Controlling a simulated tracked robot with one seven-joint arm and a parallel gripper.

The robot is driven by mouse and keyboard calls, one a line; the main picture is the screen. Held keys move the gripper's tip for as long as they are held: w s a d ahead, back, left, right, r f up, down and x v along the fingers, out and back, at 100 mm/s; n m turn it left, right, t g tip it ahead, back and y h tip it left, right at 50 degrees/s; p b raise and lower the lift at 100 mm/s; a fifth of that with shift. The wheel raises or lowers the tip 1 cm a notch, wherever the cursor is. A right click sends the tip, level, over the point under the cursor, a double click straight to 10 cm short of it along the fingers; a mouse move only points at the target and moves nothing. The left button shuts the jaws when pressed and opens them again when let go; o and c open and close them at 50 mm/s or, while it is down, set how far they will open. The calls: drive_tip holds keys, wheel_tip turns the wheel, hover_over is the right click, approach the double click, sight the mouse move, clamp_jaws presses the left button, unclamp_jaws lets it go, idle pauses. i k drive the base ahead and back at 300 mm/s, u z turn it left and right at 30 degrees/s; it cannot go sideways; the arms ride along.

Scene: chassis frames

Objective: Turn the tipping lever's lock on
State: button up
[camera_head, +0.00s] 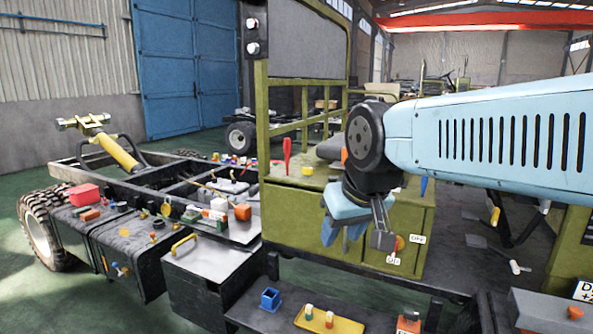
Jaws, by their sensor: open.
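A small red-orange lever knob (398,244) sits on the front face of the olive green box (350,235). A white label reading OFF (417,239) is to its upper right. Another white label (393,260), which seems to read ON, is just below it. The lever points up, between the two labels; its exact setting is too small to tell. My gripper (356,236) hangs in front of the box, just left of the knob, with its fingers apart and nothing between them. The right finger overlaps the area beside the knob; I cannot tell whether they touch.
A red-handled tool (287,155) and a yellow block (307,170) are on the box's top. The truck frame (160,185) with several small items extends left. Pedals (495,216) are at right.

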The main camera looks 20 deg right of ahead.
sight(308, 172)
drive_tip(key=z, duration=0.05)
drive_tip(key=i, duration=0.9)
drive_tip(key=u, duration=0.05)
